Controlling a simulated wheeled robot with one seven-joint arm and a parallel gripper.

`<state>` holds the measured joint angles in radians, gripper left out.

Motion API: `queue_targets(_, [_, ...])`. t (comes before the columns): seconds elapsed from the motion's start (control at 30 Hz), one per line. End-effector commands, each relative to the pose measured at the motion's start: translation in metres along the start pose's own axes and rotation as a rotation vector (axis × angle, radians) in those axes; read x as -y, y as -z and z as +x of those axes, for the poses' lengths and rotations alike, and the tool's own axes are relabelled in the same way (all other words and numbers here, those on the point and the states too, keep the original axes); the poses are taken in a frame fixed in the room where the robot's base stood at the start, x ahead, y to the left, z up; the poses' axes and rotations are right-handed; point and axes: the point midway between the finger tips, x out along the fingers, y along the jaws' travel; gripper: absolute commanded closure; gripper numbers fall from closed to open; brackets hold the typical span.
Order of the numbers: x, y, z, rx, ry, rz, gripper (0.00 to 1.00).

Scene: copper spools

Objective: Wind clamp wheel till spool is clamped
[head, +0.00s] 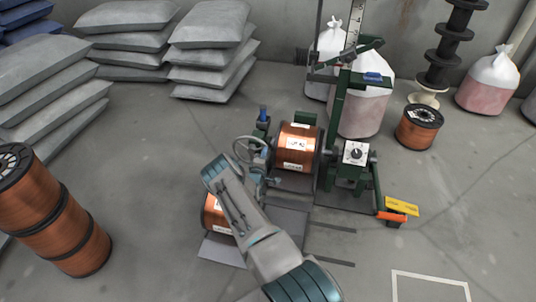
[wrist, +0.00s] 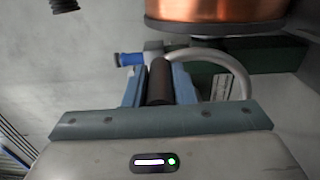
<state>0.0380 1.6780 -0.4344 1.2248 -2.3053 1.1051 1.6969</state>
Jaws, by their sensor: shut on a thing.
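The copper spool (head: 297,147) with white labels sits in the green winding stand (head: 332,140). Its copper winding and dark lower flange show at the top of the wrist view (wrist: 215,10). The clamp wheel (head: 240,149), a pale ring, is at the stand's left side. Its curved rim also shows in the wrist view (wrist: 241,75). My gripper (wrist: 160,82) is shut on the wheel's dark cylindrical handle (wrist: 160,80), which stands between the two blue-grey fingers. I cannot tell whether the clamp touches the spool.
A second copper spool (head: 212,214) lies low behind my arm. A white dial box (head: 356,153) and a yellow-orange piece (head: 398,208) are on the stand's right. Stacked spools (head: 60,215) stand at left, a lone spool (head: 418,127) at right. The right foreground floor is mostly clear.

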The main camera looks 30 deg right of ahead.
Motion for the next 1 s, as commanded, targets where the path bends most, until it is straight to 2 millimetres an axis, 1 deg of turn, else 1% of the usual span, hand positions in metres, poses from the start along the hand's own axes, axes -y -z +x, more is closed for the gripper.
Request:
queue_targets(0.4, [0.004, 0.004, -0.003, -0.008, 0.004, -0.003, 1.0])
queue_targets(0.43, [0.004, 0.004, -0.003, -0.008, 0.004, -0.003, 0.74])
queue_targets(0.5, [0.004, 0.005, -0.003, -0.008, 0.005, -0.003, 0.55])
queue_targets(0.77, [0.003, 0.001, -0.001, -0.002, 0.004, -0.002, 0.55])
queue_targets(0.83, [0.0, 0.0, -0.001, -0.001, 0.003, -0.002, 0.55])
queue_targets(0.97, [-0.016, 0.001, -0.001, -0.002, 0.003, -0.002, 0.55])
queue_targets(1.0, [-0.023, 0.001, -0.001, -0.003, 0.003, -0.002, 0.55])
